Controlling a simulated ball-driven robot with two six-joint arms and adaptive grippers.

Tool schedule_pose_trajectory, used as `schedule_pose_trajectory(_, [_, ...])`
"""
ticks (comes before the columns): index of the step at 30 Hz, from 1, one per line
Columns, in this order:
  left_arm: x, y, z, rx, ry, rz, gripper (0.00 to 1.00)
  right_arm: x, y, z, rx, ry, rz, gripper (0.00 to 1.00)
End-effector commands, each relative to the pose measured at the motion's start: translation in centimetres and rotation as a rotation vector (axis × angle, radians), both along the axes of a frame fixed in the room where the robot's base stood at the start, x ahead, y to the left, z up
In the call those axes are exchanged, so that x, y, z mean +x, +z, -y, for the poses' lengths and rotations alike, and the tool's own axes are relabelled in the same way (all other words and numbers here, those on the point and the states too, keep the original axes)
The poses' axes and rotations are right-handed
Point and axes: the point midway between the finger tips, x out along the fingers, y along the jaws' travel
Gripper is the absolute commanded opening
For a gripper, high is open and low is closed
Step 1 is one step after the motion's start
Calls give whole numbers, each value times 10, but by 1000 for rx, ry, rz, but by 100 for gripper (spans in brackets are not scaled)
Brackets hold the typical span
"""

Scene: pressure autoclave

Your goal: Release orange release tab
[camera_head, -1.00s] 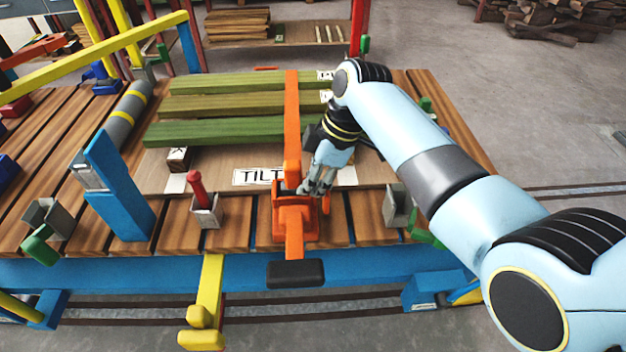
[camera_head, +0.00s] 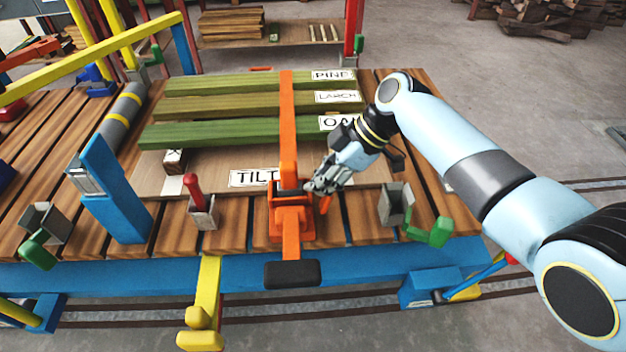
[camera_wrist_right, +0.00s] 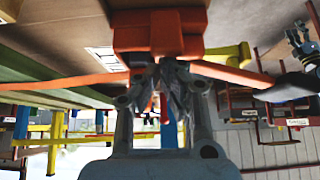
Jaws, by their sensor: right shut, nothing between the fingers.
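The orange clamp (camera_head: 291,215) stands at the front edge of the slatted table, with a long orange bar and a black-ended handle (camera_head: 292,274). A small orange tab (camera_head: 325,204) shows at the right side of its base, just below my right gripper. My right gripper (camera_head: 318,187) is shut and empty, with its fingertips close beside the clamp's right side. Whether they touch it I cannot tell. In the right wrist view the closed fingers (camera_wrist_right: 171,85) are in front of the orange clamp body (camera_wrist_right: 160,35). My left gripper is not in the head view.
Several green and olive planks (camera_head: 235,105) lie under the orange bar, behind a "TILT" label (camera_head: 254,178). A red-handled bracket (camera_head: 202,210) stands left of the clamp, a grey bracket with a green handle (camera_head: 395,206) right of it. A blue post (camera_head: 116,200) stands further left.

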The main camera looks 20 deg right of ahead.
Motion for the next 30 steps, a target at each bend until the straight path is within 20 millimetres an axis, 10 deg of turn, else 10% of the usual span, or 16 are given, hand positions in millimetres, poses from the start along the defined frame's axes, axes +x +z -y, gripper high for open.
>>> schedule_pose_trajectory(30, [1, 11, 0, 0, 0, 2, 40, -9, 5, 31, -8, 1, -2, 0])
